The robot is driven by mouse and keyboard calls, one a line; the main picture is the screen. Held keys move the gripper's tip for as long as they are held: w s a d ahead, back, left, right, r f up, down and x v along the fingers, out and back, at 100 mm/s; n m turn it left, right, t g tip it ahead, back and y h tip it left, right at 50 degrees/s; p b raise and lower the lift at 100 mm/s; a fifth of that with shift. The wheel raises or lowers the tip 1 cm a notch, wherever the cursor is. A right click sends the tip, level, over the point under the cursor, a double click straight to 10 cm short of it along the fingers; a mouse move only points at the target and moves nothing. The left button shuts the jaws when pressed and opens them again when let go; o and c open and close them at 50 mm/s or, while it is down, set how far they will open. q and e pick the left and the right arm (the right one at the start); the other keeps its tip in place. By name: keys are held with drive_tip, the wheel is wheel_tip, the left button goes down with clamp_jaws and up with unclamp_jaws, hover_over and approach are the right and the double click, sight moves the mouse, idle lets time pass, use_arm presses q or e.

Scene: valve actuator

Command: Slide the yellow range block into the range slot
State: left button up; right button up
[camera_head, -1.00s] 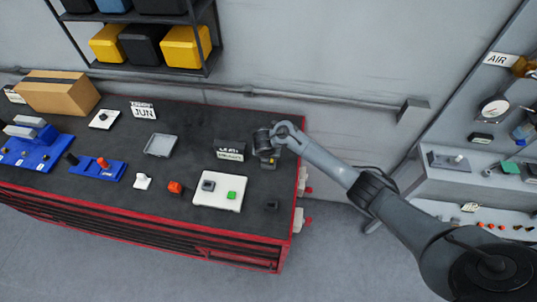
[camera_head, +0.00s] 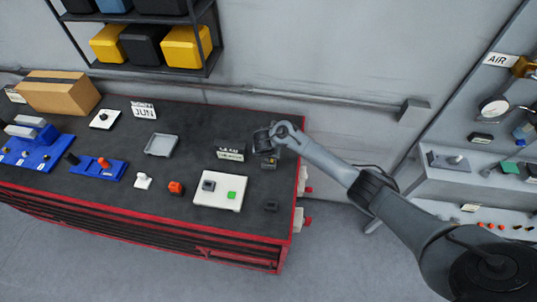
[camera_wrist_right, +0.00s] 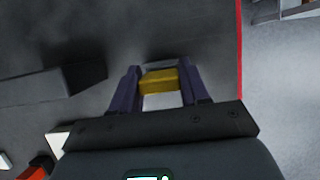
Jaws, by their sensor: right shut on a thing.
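In the right wrist view the yellow range block (camera_wrist_right: 159,81) sits between the two fingers of my right gripper (camera_wrist_right: 158,74), which is shut on it. Pale surfaces show just behind and below the block; I cannot tell what they are. I cannot make out which part is the range slot. My left gripper is not in view.
A white plate (camera_head: 210,201) with grey and green pieces, an orange block (camera_head: 176,187) and a grey tray (camera_head: 161,145) lie further left. The red bench edge (camera_head: 297,220) is at right.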

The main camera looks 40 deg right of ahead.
idle(0.3)
drive_tip(key=shift+f+b, duration=0.4)
drive_tip(key=shift+f, duration=0.15)
drive_tip(key=shift+f+b, duration=0.45)
drive_tip(key=shift+f, duration=0.2)
drive_tip(key=o, duration=1.1)
drive_tip(key=shift+o, duration=0.2)
drive_tip(key=p+v, duration=0.3)
drive_tip(key=v, duration=0.7)
drive_tip(key=shift+r+p, duration=0.35)
drive_tip(key=shift+r, duration=0.05)
drive_tip(key=shift+a, duration=0.1)
